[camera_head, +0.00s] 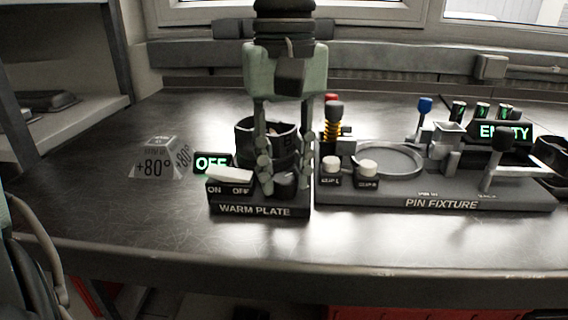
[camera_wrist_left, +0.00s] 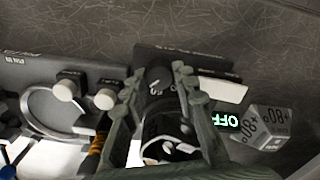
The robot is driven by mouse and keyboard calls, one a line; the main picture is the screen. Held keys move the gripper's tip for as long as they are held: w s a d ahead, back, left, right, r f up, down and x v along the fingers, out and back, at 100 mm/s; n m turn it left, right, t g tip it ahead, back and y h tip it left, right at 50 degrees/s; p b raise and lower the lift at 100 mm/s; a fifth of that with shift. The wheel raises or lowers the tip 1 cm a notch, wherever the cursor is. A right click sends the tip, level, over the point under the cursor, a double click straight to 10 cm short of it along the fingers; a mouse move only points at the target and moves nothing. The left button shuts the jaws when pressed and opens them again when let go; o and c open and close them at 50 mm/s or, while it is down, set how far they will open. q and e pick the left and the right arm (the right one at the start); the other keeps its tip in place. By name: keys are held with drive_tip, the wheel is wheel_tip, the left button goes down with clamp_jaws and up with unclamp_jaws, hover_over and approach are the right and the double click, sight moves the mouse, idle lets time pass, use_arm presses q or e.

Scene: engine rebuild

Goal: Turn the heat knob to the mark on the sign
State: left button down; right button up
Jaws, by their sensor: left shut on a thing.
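The warm plate (camera_head: 255,210) stands on the bench with a dark heat knob (camera_head: 286,184) at its front right. My left gripper (camera_head: 285,188) reaches down from above with its fingers on both sides of the knob, shut on it. In the left wrist view the knob (camera_wrist_left: 158,79) sits between the fingertips (camera_wrist_left: 158,76); its pointer and scale are too small to read surely. The sign (camera_head: 155,168) reads +80° and stands left of the plate. A display (camera_head: 212,162) beside the plate reads OFF. The white rocker switch (camera_head: 229,175) is marked ON and OFF. My right gripper is out of view.
A dark round pot (camera_head: 246,142) stands on the plate, partly behind the fingers. The pin fixture (camera_head: 440,203), with white buttons (camera_head: 367,167) and a display (camera_head: 505,132) reading EMPTY, stands close to the right. The bench front (camera_head: 130,225) is clear.

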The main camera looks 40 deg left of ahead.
use_arm(q)
drive_tip(key=shift+m, duration=0.9)
drive_tip(key=c, duration=1.2)
unclamp_jaws()
